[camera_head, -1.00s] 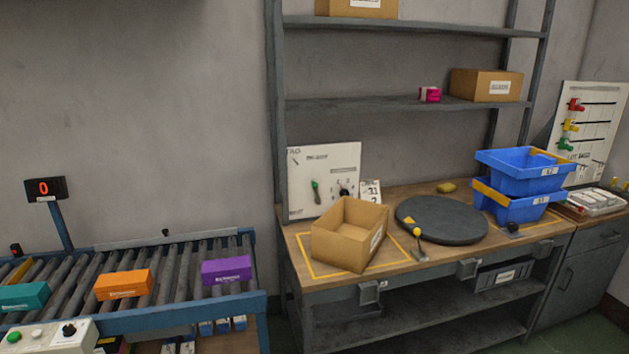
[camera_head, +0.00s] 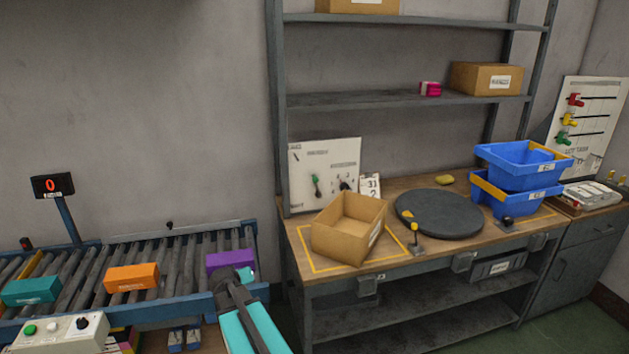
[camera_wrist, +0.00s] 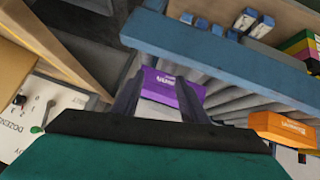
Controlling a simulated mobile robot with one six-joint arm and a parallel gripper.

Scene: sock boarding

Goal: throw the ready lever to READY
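A small lever with a yellow knob (camera_head: 414,228) stands on the front edge of the bench, beside the dark turntable. A green-handled lever (camera_head: 315,186) is on the white panel (camera_head: 347,159) at the back of the bench. I cannot read which lever is marked READY. My gripper (camera_head: 240,276) is at the lower middle of the head view, in front of the conveyor's right end and well left of both levers. In the wrist view its dark fingers (camera_wrist: 157,101) are apart. The purple box (camera_wrist: 172,88) shows between and beyond them; no grip on it shows.
An open cardboard box (camera_head: 348,232) sits in the yellow outline on the bench, close to the yellow-knobbed lever. Blue bins (camera_head: 520,195) stand right of the turntable (camera_head: 440,216). The conveyor (camera_head: 185,270) carries orange (camera_head: 132,277) and teal boxes (camera_head: 30,290). A control box (camera_head: 60,333) is at lower left.

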